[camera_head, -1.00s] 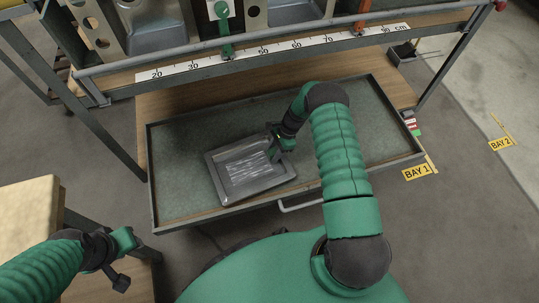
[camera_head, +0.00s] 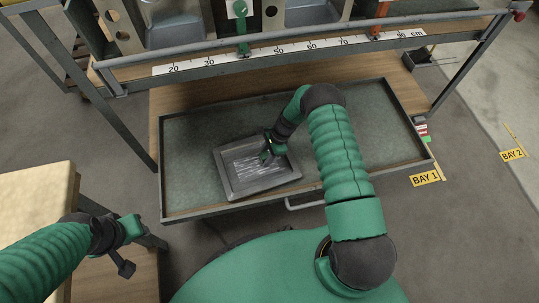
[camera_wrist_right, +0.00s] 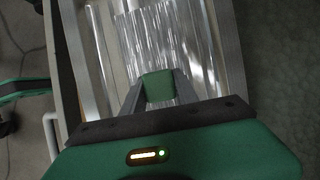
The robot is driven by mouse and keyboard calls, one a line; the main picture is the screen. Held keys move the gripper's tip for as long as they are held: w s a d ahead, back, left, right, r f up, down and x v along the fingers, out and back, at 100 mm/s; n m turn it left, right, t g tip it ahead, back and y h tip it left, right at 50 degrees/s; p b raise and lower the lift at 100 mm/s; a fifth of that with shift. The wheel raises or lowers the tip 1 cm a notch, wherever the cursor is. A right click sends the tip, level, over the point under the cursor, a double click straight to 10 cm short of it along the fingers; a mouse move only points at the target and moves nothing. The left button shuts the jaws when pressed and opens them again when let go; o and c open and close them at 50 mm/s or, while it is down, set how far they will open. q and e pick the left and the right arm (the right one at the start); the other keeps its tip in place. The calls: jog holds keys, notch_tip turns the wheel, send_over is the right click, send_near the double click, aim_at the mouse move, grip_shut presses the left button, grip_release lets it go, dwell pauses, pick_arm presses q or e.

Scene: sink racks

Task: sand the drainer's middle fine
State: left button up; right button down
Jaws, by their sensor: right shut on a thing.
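The drainer (camera_head: 242,168) is a grey metal tray with a raised rim, lying slightly turned in the shallow drawer. Bright streaks run over its middle; it also shows in the right wrist view (camera_wrist_right: 190,40). My right gripper (camera_head: 268,155) is over the drainer's right-hand middle. It is shut on a small green block (camera_wrist_right: 157,87), gripped between its two fingers close to the streaked metal. I cannot tell whether the block touches it. My left gripper (camera_head: 130,246) is at the lower left, away from the drainer, beside a wooden-topped table; its jaw opening is unclear.
The drawer (camera_head: 350,125) has a low dark rim and free floor around the drainer. A bench with a centimetre scale (camera_head: 295,50) and sink basins stands behind. A pale block (camera_head: 35,205) is at left. A BAY 1 sign (camera_head: 425,178) lies right.

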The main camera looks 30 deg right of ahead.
jog(key=shift+w+a+p, duration=0.2)
jog(key=shift+a+p, duration=0.15)
jog(key=shift+a, duration=2.05)
jog(key=shift+w+a+r, duration=0.1)
jog(key=shift+w+a, duration=0.1)
jog(key=shift+a, duration=0.75)
jog(key=shift+w+a, duration=0.2)
jog(key=shift+a, duration=0.8)
jog(key=shift+w+a+r, duration=0.1)
jog(key=shift+w+a, duration=0.1)
jog(key=shift+a, duration=0.75)
notch_tip(320, 180, up, 6)
jog(key=p, duration=0.5)
jog(key=shift+d, duration=0.1)
notch_tip(320, 180, up, 3)
jog(key=p, duration=0.3)
